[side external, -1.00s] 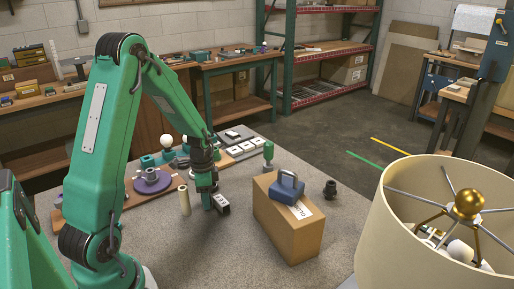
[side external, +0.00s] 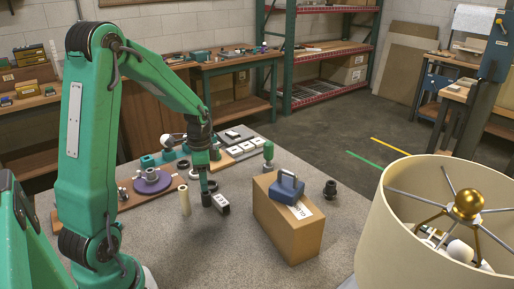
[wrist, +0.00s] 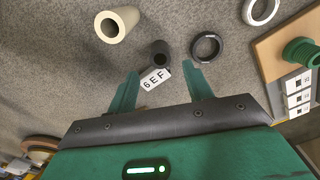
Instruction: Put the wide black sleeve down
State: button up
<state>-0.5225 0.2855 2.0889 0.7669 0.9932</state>
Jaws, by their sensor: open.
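A short black sleeve (wrist: 160,52) stands on the grey table, centred just beyond the tips of my gripper (wrist: 161,73) in the wrist view. Its dark bore faces up. My gripper is open, with a green finger on each side and a clear gap between them. A white label (wrist: 155,79) marked "6 EF" shows between the fingers; I cannot tell whether it belongs to the sleeve. A broader, flatter black ring (wrist: 206,47) lies to the right of the sleeve, apart from it. In the side view my gripper (side external: 207,196) points down over the table and hides much of this spot.
A cream tube (side external: 184,200) stands close to the left of my gripper. A cardboard box (side external: 288,225) with a blue padlock-like block (side external: 286,188) on it is to the right. A green spool (side external: 268,155) is behind. A large lampshade (side external: 400,225) fills the front right.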

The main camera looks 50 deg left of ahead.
aim_at(206, 193)
notch_tip(206, 193, up, 5)
jog(key=shift+r, duration=0.1)
dwell(0.7)
jog(key=s+d+r+n+t, duration=0.2)
jog(key=s+d+r, duration=0.3)
jog(key=d, duration=0.4)
jog(key=s+d+r+n+t, duration=0.3)
jog(key=s+d+r, duration=0.2)
jog(key=d, duration=0.5)
jog(key=shift+s+r+t, duration=0.3)
jog(key=shift+r, duration=0.45)
jog(key=shift+o, duration=0.4)
